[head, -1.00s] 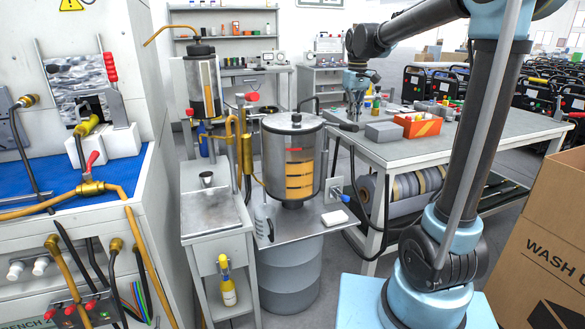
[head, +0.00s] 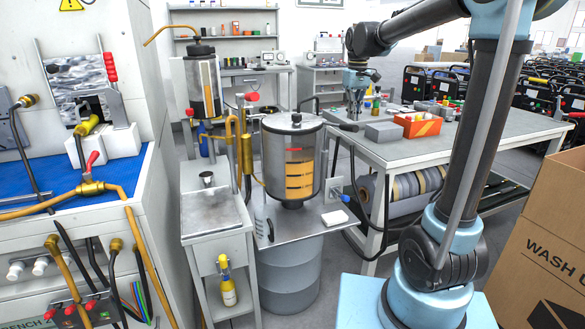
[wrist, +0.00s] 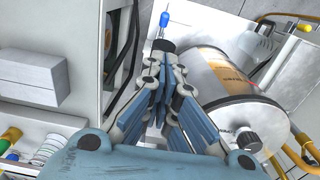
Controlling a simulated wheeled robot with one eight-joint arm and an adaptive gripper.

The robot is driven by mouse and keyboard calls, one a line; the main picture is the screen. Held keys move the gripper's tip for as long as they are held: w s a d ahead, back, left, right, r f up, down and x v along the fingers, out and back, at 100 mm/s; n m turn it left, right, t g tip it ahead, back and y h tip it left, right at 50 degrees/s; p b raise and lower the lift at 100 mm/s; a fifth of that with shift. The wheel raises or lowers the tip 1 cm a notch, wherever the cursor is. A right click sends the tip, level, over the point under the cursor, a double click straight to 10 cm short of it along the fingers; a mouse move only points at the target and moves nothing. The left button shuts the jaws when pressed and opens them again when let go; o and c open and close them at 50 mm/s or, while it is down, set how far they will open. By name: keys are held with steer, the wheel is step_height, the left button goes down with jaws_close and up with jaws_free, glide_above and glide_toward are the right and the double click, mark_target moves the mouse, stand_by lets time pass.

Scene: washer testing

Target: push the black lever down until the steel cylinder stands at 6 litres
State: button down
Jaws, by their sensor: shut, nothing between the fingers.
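The steel cylinder (head: 278,150) stands upright on a small metal table in the middle of the head view. Amber liquid with dark bands shows through its window (head: 300,178); the litre marks are too small to read. In the wrist view the cylinder (wrist: 225,80) lies to the right of my fingers. The black lever (head: 348,127) sticks out to the right near the cylinder's top, roughly level. My gripper (head: 355,114) is shut and empty, pointing down just above the lever's end; it also shows in the wrist view (wrist: 165,62). I cannot tell whether it touches the lever.
A grey bench (head: 440,140) with grey boxes and an orange bin (head: 417,126) stands to the right. A blue-tipped part (head: 344,198) and a white block (head: 334,218) are below the lever. Black hoses hang beside it. A cardboard box (head: 545,230) is at front right.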

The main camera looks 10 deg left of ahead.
steer(key=shift+f, duration=5.9)
steer(key=shift+r, duration=5.95)
steer(key=s+d+f+m+t, duration=0.1)
steer(key=s+d+f+m, duration=0.35)
steer(key=s+d, duration=1.15)
steer(key=s+d+f+m, duration=0.1)
steer(key=s+d+f, duration=0.1)
steer(key=s+f, duration=0.6)
steer(key=s+d+f+m+t, duration=0.1)
steer(key=s+d+f, duration=0.2)
steer(key=s+f, duration=0.5)
steer(key=shift+d+f, duration=0.15)
steer(key=shift+f, duration=0.05)
steer(key=shift+w, duration=0.1)
